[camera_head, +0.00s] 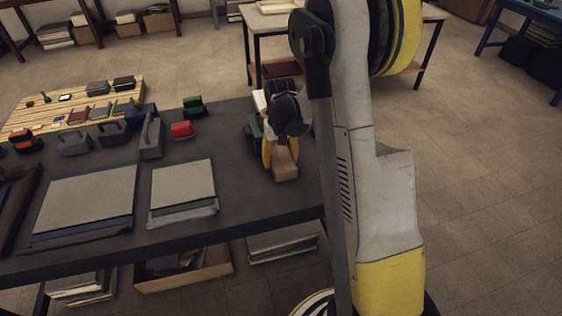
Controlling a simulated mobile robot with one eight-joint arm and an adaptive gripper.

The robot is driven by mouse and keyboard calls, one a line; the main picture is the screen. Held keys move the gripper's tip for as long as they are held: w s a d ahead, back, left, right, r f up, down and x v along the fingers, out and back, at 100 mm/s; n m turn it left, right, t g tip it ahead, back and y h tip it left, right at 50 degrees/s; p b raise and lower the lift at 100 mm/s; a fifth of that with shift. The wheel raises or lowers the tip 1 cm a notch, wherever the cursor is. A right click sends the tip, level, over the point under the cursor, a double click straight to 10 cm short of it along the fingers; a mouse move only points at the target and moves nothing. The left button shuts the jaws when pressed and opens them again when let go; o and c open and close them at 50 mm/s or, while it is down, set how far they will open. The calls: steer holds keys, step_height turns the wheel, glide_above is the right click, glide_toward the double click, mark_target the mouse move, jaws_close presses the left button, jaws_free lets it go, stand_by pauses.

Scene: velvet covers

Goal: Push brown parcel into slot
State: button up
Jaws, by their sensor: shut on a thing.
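The brown parcel (286,171) is a small tan block low at the right end of the dark table. My gripper (280,153) comes down over it from above, with a yellow finger at the parcel's left side. The gripper is shut on the parcel, and its dark body hides the parcel's far part. A dark green object (251,128) and a white piece (259,100) show just behind and left of the gripper. I cannot make out a slot; it may be hidden behind the gripper.
The dark table (240,200) is clear left of the parcel. My arm hides the table's right edge.

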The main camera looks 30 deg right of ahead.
stand_by(0.3)
steer(key=o, duration=1.5)
step_height(320, 180, up, 12)
steer(key=shift+a+r, duration=0.1)
steer(key=s+a+r+n+t, duration=0.1)
steer(key=s+a+r+t, duration=0.2)
steer(key=s+a+r, duration=0.5)
steer(key=s+a+n+t, duration=0.2)
steer(key=s+a+t, duration=0.2)
steer(key=s+a, duration=0.3)
steer(key=s, duration=0.3)
steer(key=shift+s+a, duration=0.2)
steer(key=shift+a, duration=0.05)
